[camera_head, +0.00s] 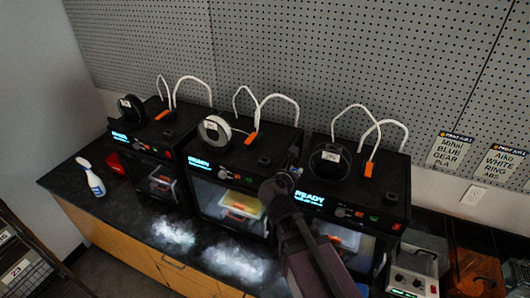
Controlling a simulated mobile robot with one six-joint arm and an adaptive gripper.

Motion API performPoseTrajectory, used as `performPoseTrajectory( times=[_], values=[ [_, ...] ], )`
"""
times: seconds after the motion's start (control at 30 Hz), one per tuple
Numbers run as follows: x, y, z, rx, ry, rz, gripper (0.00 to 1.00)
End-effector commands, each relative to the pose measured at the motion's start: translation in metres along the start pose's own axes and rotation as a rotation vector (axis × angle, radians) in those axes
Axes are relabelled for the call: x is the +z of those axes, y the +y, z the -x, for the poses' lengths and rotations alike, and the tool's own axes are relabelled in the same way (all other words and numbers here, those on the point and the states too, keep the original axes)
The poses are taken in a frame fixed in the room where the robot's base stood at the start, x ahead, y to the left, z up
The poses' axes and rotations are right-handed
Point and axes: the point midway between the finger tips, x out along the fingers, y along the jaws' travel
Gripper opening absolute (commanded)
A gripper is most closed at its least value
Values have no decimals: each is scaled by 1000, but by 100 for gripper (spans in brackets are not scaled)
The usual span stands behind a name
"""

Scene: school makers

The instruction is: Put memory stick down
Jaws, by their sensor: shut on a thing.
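My arm reaches up from the bottom, in front of the gap between the middle printer (240,165) and the right printer (355,190). My gripper (293,157) is small and dark at the arm's far end, by the right printer's upper left edge. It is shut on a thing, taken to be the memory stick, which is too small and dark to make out. Whether the stick touches the printer cannot be told.
A third black printer (155,150) stands at the left on the dark counter (125,215). A white and blue spray bottle (91,178) stands at the counter's left end. A grey box with knobs (413,272) is at the lower right. The counter front has bare room.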

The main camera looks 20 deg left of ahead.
Motion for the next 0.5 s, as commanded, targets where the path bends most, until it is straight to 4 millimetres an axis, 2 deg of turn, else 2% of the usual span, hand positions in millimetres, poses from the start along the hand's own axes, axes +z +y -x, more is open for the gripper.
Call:
performPoseTrajectory(
  times=[0.03,0.13,0.5],
  values=[
    [10,-2,4,3,-1,1,4],
    [17,-4,4,11,-3,3,4],
    [19,-4,5,17,-4,6,4]
  ],
)
